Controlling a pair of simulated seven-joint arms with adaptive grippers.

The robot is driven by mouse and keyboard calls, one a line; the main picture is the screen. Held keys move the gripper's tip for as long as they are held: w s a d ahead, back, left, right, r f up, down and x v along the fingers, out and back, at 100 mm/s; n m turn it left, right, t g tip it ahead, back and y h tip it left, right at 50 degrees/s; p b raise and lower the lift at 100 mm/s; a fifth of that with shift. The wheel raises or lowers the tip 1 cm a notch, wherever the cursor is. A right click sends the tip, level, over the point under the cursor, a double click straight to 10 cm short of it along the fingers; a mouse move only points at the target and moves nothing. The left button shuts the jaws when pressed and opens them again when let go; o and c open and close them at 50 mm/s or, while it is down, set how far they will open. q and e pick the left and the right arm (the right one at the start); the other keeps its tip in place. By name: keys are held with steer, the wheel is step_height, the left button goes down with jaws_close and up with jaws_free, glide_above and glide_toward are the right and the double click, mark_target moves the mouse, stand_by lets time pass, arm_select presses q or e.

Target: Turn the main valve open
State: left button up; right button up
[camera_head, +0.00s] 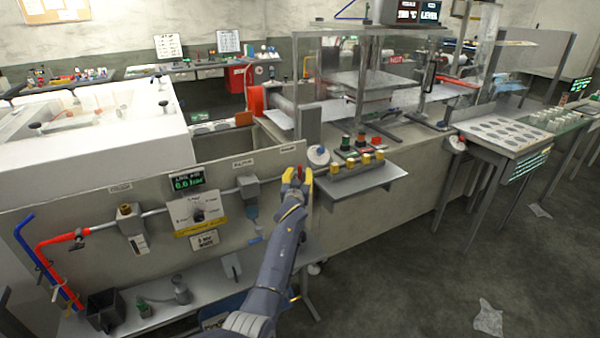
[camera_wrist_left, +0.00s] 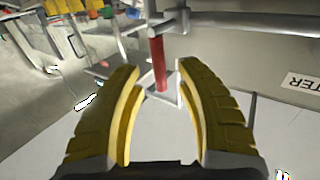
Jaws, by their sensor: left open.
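A red valve handle (camera_wrist_left: 158,66) hangs down from a grey pipe in the left wrist view. In the head view a small red part of it (camera_head: 299,171) shows at the right end of the panel's pipe. My left gripper (camera_head: 297,177), with yellow fingers, is open in front of it. In the left wrist view the open fingers (camera_wrist_left: 160,84) stand on either side of the handle's line, with a gap around it. I cannot tell how deep the handle is between them. My right gripper is not in view.
A shelf with yellow buttons (camera_head: 358,165) stands to the right. The floor (camera_head: 410,285) is mostly clear.

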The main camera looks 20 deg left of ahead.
arm_select(q)
steer(key=shift+w+a, duration=0.2)
steer(key=shift+w, duration=1)
steer(key=shift+c, duration=0.4)
jaws_close()
